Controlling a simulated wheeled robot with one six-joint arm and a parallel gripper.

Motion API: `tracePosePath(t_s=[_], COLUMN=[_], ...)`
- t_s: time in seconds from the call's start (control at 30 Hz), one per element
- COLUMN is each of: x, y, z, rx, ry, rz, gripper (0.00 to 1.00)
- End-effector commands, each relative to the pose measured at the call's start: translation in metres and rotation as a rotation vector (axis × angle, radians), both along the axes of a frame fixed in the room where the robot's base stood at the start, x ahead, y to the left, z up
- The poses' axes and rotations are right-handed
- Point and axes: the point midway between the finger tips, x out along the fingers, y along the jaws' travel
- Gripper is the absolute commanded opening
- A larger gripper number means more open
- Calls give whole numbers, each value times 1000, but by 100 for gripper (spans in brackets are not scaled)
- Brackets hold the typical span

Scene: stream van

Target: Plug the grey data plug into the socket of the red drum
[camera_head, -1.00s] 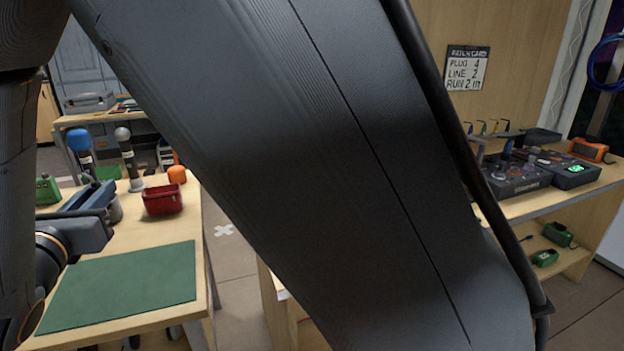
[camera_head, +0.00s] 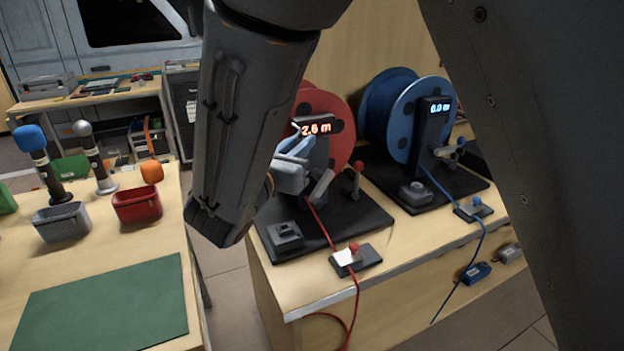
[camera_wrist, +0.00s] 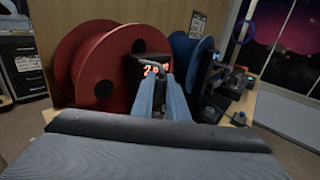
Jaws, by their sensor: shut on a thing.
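My gripper (camera_head: 300,146) has blue-grey fingers and is in front of the red drum (camera_head: 326,92), near its lit display reading about 2.6 m. In the wrist view the fingers (camera_wrist: 163,88) are shut on a small dark grey piece (camera_wrist: 171,82), which looks like the grey data plug; its shape is mostly hidden. The red drum (camera_wrist: 108,62) stands just beyond the fingertips there. A grey block (camera_head: 285,236) with a dark recess sits on the drum's black base; I cannot tell whether it is the socket.
A blue drum (camera_head: 410,112) stands right of the red one. A red cable (camera_head: 355,300) runs over the bench edge past a small pad with a red knob (camera_head: 354,249). At left, a table holds a green mat (camera_head: 105,310), bins (camera_head: 137,206) and microphones (camera_head: 98,160).

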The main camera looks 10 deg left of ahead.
Motion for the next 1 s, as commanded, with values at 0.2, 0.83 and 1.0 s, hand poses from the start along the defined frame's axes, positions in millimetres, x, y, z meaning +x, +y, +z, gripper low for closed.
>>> tracePosePath(t_s=[0.2, 0.83, 1.0], x=[-22, -39, -41], y=[26, 38, 39], z=[-48, -85, -86], rx=[-9, -1, -1], ry=[6, 0, 0], rz=[49, 84, 84], gripper=[0, 0, 0])
